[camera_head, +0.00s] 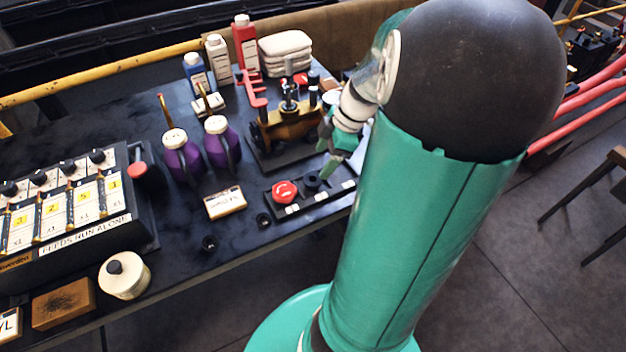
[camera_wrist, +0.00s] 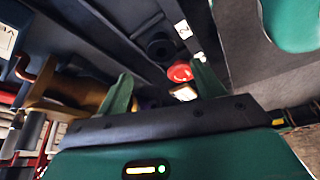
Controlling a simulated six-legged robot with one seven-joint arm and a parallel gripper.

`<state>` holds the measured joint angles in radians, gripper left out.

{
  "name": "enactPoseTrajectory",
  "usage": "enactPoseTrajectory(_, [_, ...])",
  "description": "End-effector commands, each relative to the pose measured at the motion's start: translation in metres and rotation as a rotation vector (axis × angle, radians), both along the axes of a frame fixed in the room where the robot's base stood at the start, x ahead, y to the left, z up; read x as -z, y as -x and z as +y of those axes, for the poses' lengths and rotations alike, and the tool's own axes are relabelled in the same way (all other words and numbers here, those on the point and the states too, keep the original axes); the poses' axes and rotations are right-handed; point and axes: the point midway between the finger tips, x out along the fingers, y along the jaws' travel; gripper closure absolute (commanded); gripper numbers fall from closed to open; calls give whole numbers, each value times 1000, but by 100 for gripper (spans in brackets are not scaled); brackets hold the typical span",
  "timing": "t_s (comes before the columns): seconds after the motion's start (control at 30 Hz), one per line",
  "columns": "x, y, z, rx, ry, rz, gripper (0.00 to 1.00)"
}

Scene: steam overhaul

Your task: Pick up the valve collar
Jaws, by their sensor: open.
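A black rack (camera_head: 300,203) with white labels lies at the table's front edge. A red round piece with white marks (camera_head: 284,191) sits on it, with a dark ring-shaped piece (camera_head: 312,184) to its right. I cannot tell for sure which is the valve collar. The wrist view shows the red piece (camera_wrist: 180,72) and the dark ring (camera_wrist: 160,47) beyond the fingers. My gripper (camera_head: 330,166) is open, empty, above the rack's right part and apart from it. My wrist view shows both green fingers of the gripper (camera_wrist: 163,84) spread, nothing between them.
A brass valve body (camera_head: 288,126) with a red handle stands behind the rack. Purple bottles (camera_head: 183,155), a labelled box (camera_head: 225,202) and small black rings (camera_head: 264,220) are left of it. A control panel (camera_head: 68,212) fills the left.

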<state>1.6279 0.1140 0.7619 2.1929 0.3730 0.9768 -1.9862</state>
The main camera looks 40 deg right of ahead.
Motion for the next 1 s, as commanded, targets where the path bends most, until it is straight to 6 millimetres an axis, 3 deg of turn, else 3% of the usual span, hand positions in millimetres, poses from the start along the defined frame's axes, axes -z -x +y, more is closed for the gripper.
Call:
enactPoseTrajectory(0.27, [24,-3,6,1,-2,0,32])
enactPoseTrajectory(0.5, [57,-8,15,-3,-4,0,32])
enactPoseTrajectory(0.8, [63,-10,17,0,1,-1,32])
enactPoseTrajectory(0.87, [63,-10,17,0,1,-1,40])
enactPoseTrajectory(1.0, [63,-10,17,0,1,-1,67])
